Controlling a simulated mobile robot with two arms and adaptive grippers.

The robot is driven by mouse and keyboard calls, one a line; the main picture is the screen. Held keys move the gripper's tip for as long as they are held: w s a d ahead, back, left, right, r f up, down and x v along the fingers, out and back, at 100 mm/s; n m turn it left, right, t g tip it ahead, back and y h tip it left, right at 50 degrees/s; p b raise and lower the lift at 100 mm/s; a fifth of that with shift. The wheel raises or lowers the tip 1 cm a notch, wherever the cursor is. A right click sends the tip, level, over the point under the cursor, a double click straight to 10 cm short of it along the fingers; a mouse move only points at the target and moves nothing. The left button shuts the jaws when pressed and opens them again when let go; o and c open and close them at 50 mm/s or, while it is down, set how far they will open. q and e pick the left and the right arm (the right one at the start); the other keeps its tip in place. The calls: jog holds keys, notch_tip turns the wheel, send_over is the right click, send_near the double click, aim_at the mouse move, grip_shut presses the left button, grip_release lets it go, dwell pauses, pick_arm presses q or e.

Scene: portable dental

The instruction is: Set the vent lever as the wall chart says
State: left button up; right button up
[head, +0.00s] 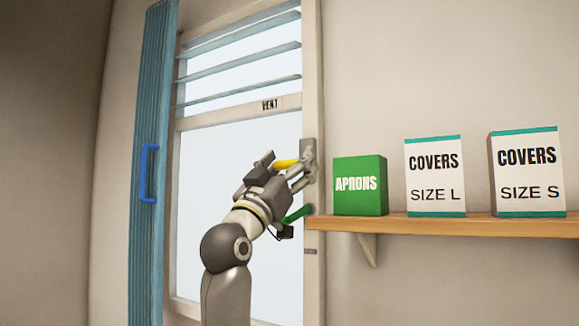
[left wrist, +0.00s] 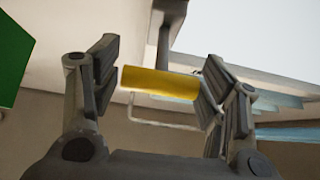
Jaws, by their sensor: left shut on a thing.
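A yellow lever handle (head: 285,163) sticks out leftward from a grey plate (head: 307,150) on the window's right frame. It also shows in the left wrist view (left wrist: 158,83), lying between the fingers. My left gripper (head: 298,171) is shut on this lever, and its fingers hide part of it. A green handle (head: 297,213) shows lower on the same frame, partly behind my wrist. No wall chart is in view. My right gripper is not in view.
A wooden shelf (head: 450,226) juts out to the right of the lever, close to my gripper. It bears a green APRONS box (head: 360,204) and two white COVERS boxes, size L (head: 434,177) and size S (head: 527,174).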

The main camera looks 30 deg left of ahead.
pick_arm(q)
jog(key=shift+w+f, duration=0.2)
jog(key=shift+f, duration=0.15)
jog(key=o, duration=1.5)
jog(key=shift+s+r, duration=0.1)
jog(key=shift+r, duration=0.1)
jog(key=shift+s, duration=0.1)
jog(key=v, duration=1.2)
